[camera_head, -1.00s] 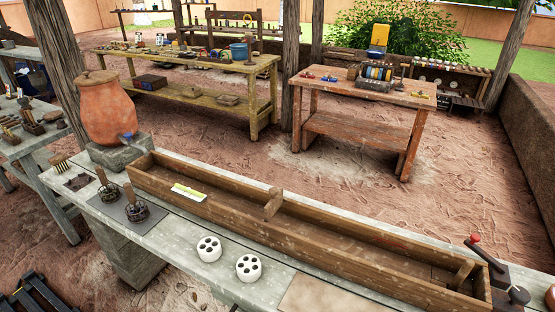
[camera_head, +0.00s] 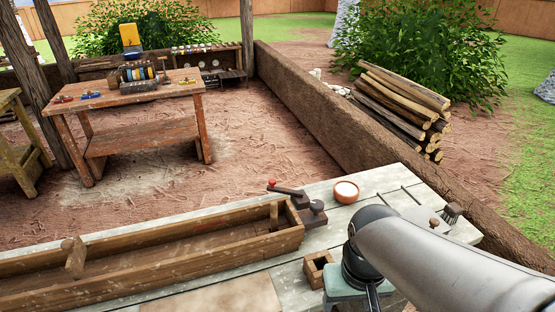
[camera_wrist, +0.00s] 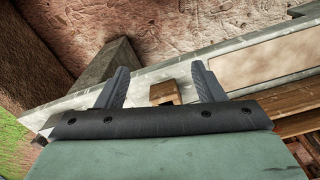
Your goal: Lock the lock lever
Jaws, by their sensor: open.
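The lock lever (camera_head: 287,191) is a dark arm with a red ball knob, mounted at the right end of the long wooden trough (camera_head: 150,242). The knob end points left, toward the trough's back side, and a dark round knob stands beside the lever's base. My gripper shows in the wrist view (camera_wrist: 160,68) with its two dark fingers spread and nothing held. In the head view my arm is at the lower right, nearer than the lever and apart from it. The fingertips are hidden there. The lever does not clearly show in the wrist view.
A small open wooden box (camera_head: 318,270) stands on the bench near my gripper; it also shows between the fingers (camera_wrist: 165,93). A bowl of white material (camera_head: 346,191) and thin tools (camera_head: 411,195) lie right of the lever. A beige board (camera_head: 228,297) lies in front.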

